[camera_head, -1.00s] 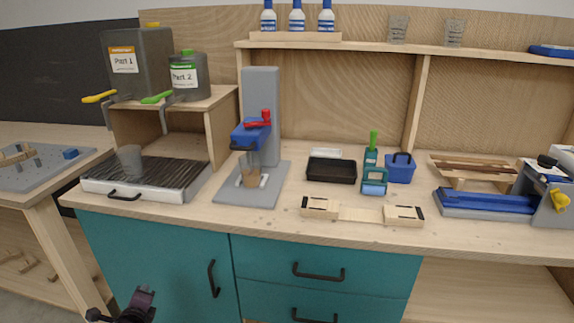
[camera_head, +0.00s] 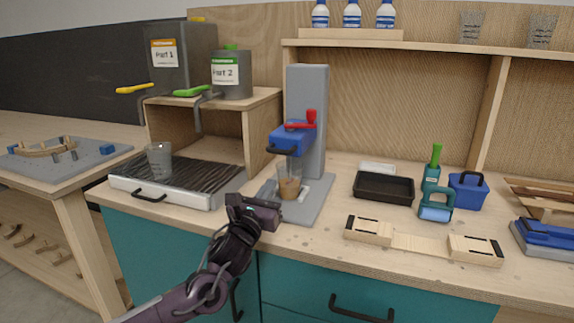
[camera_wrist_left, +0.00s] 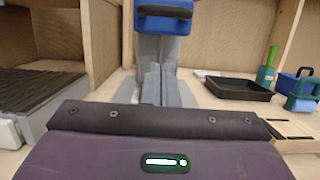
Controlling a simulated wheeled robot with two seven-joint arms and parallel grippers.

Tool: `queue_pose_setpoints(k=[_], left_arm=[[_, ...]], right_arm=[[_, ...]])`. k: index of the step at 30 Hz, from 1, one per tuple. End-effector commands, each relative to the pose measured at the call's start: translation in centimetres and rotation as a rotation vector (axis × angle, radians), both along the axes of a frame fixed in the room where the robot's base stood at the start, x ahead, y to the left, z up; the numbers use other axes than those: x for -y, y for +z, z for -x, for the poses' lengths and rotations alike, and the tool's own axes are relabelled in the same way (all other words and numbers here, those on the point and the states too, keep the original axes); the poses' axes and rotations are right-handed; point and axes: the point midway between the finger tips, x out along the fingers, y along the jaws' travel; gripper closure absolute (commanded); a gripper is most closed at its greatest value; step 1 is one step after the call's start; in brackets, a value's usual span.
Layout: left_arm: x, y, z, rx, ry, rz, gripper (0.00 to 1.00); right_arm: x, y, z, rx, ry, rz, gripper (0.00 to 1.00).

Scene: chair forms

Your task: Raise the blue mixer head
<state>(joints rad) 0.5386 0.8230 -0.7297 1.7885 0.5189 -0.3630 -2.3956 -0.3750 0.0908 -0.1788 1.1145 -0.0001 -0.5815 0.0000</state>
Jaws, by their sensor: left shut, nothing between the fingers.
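The blue mixer head (camera_head: 291,138) is on a grey stand (camera_head: 306,110) with a red lever (camera_head: 311,119) at its upper right. A clear cup with brown contents (camera_head: 289,184) stands under it on the grey base. In the left wrist view the blue head (camera_wrist_left: 164,17) with its dark front handle is at the top, ahead of the gripper. My left gripper (camera_head: 270,208) is shut and empty, low in front of the mixer base and below the head, apart from the head. My right gripper is not in view.
A grill-like tray (camera_head: 180,178) with a glass (camera_head: 159,160) is to the left. A black tray (camera_head: 384,187), a teal roller tool (camera_head: 436,205) and a blue basket (camera_head: 468,190) are to the right. A wooden jig (camera_head: 420,241) lies along the front edge.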

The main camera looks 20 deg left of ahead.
Motion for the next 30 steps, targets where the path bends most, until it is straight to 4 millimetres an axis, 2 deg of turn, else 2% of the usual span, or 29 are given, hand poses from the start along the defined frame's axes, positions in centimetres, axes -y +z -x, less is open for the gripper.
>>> queue_pose_setpoints(k=[5, 12, 18, 24, 30], left_arm=[[0.0, 0.4, -1.4, 0.001, 0.001, 0.002, 1.0], [0.2, 1.6, -5.7, 0.001, 0.001, 0.004, 1.0], [0.3, 2.1, -8.4, 0.0, 0.0, 0.003, 1.0], [0.3, 2.4, -9.6, -0.001, 0.0, 0.002, 1.0], [0.3, 2.4, -9.7, -0.001, 0.0, 0.002, 1.0]], right_arm=[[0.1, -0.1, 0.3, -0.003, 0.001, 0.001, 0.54], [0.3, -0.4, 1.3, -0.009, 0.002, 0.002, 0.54], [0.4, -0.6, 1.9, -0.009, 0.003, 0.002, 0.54], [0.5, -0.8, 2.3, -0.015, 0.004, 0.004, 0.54], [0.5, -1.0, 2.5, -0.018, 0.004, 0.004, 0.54]])
